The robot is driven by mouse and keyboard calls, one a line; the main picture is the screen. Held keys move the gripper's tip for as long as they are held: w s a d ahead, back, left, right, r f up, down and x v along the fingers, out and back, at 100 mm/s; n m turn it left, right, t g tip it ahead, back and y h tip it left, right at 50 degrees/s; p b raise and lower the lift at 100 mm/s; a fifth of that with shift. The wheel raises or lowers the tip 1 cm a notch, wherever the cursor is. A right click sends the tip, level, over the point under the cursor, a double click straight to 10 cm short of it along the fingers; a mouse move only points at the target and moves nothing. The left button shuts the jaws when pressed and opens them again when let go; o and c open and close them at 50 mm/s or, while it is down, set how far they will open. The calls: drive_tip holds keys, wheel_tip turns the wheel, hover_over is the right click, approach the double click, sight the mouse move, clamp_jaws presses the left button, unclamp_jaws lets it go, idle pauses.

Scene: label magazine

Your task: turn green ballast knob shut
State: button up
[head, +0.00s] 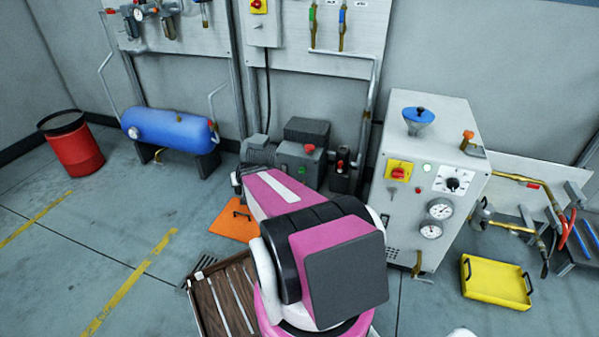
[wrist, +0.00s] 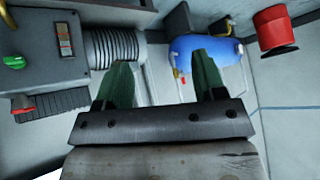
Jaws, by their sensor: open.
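A green knob (wrist: 14,62) sits on the grey pump housing (wrist: 72,15) at the left edge of the wrist view, beside a red knob (wrist: 24,103). In the head view, a small green spot, likely this knob (head: 301,170), shows on the dark grey pump (head: 297,158), below a red knob (head: 309,149). My gripper (wrist: 159,80) is open, with two dark green fingers apart and nothing visible between them. The green knob is left of both fingers and apart from them. In the head view my arm hides most of the gripper.
A blue tank (head: 168,129) and a red drum (head: 72,146) stand at left. A white control cabinet (head: 420,160) stands right of the pump. A yellow tray (head: 496,283) and a slatted wooden pallet (head: 222,298) lie on the floor.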

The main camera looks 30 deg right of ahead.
drive_tip(key=w+d+f+m+t+h, duration=0.2)
drive_tip(key=w+d+f+t, duration=0.1)
drive_tip(key=w+d+f, duration=0.3)
drive_tip(key=m+t+h, duration=0.1)
drive_tip(key=m+h, duration=0.5)
drive_tip(key=h, duration=0.6)
approach(301, 172)
drive_tip(key=x, duration=1.1)
drive_tip(key=shift+w+d, duration=0.1)
drive_tip(key=shift+d, duration=0.15)
drive_tip(key=c, duration=0.9)
